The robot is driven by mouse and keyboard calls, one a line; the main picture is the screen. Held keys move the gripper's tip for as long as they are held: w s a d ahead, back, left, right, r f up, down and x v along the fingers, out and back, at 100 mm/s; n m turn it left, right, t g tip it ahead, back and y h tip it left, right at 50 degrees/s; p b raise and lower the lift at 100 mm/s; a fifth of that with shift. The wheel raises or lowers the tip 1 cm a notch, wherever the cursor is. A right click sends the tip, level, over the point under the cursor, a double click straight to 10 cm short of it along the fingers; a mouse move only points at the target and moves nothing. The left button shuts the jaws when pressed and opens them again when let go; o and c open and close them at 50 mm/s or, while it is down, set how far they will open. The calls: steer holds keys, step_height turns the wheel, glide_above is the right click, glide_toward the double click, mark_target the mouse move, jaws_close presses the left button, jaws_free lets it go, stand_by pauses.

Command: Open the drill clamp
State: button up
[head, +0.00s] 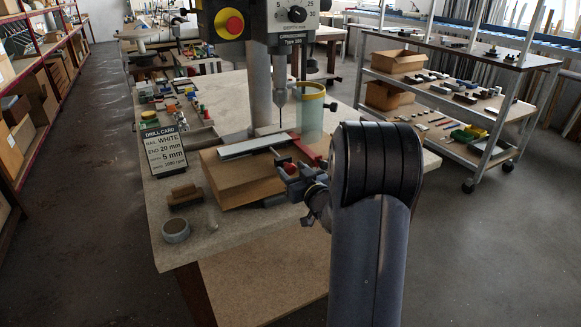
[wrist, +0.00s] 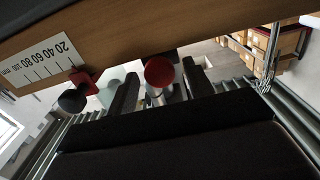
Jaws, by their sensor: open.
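The drill clamp shows a red round knob (wrist: 159,71) on a pale metal stem in the wrist view. In the head view the red knob (head: 288,167) is at the front right of the wooden drill bed (head: 238,182). My gripper (wrist: 160,76) is open, with one dark finger on each side of the knob and its stem. Whether a finger touches the stem I cannot tell. A dark knob on a red base (wrist: 75,93) shows to the left. A pale rail (head: 248,147) lies across the bed under the drill. My arm hides part of the bed's right side.
The drill press head (head: 265,25) with its emergency button stands over the bed, beside a clear cylinder (head: 310,110). A drill card (head: 163,150), a brush (head: 185,196) and a tape roll (head: 176,231) are on the table's left. A wheeled shelf cart (head: 455,100) stands right. Floor is clear.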

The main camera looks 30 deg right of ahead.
steer(key=shift+w, duration=0.8)
steer(key=shift+c, duration=0.4)
jaws_close()
